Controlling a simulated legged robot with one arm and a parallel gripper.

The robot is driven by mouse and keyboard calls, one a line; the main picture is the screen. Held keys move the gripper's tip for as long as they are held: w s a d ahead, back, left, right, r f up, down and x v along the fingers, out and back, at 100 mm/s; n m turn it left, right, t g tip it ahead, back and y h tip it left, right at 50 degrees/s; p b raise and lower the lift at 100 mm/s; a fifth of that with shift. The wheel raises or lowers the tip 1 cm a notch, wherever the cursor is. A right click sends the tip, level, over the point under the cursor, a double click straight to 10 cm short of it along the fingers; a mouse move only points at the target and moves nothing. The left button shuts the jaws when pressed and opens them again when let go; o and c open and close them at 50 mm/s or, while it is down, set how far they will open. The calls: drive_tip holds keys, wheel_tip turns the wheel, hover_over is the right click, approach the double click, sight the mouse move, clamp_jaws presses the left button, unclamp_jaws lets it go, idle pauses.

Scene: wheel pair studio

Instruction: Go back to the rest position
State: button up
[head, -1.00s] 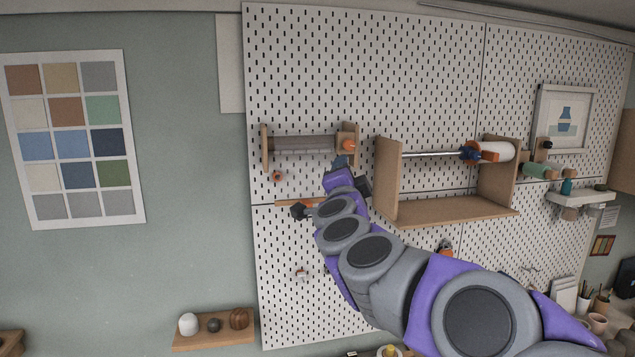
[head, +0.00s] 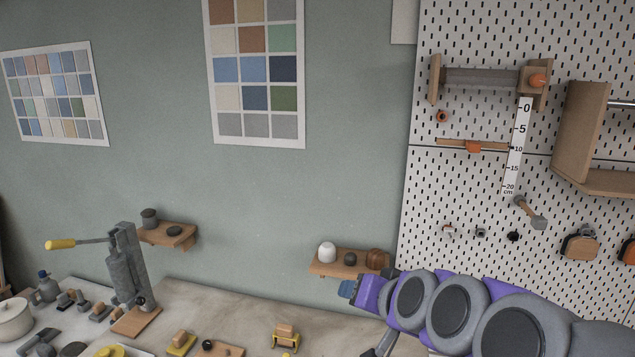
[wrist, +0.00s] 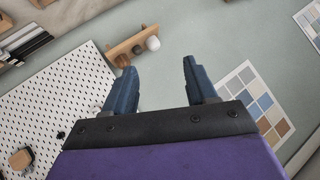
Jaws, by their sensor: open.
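My gripper (head: 347,289) is at the lower middle right of the head view, at the end of my purple and grey arm. It is in front of the small wooden shelf and above the bench. In the wrist view, the two blue fingers of my gripper (wrist: 162,88) stand wide apart with nothing between them. Only the grey-green wall shows in the gap.
A wooden wall shelf (head: 322,268) with small round pieces is just behind my gripper. The pegboard (head: 470,200) with tools is on the right. The bench (head: 230,300) holds a grey lever press (head: 126,268) and several small tools.

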drive_tip(key=s+f+n+g+h+b, duration=0.15)
drive_tip(key=s+f+g+b, duration=0.3)
drive_tip(key=s+f, duration=0.9)
drive_tip(key=s+d+f+g+b, duration=0.1)
drive_tip(key=s+d+f+g, duration=0.1)
drive_tip(key=s+f, duration=0.2)
drive_tip(key=s+d+f+g+h+b, duration=0.1)
drive_tip(key=s+d+f+g, duration=0.1)
drive_tip(key=s, duration=0.5)
drive_tip(key=s+d+f+n+g+h+b, duration=0.1)
drive_tip(key=s+d+f+g, duration=0.1)
drive_tip(key=s+f, duration=0.3)
drive_tip(key=shift+s+f+g, duration=0.25)
drive_tip(key=shift+f+g, duration=0.05)
drive_tip(key=shift+g, duration=0.45)
drive_tip(key=shift+d+h, duration=0.1)
drive_tip(key=shift+h, duration=0.15)
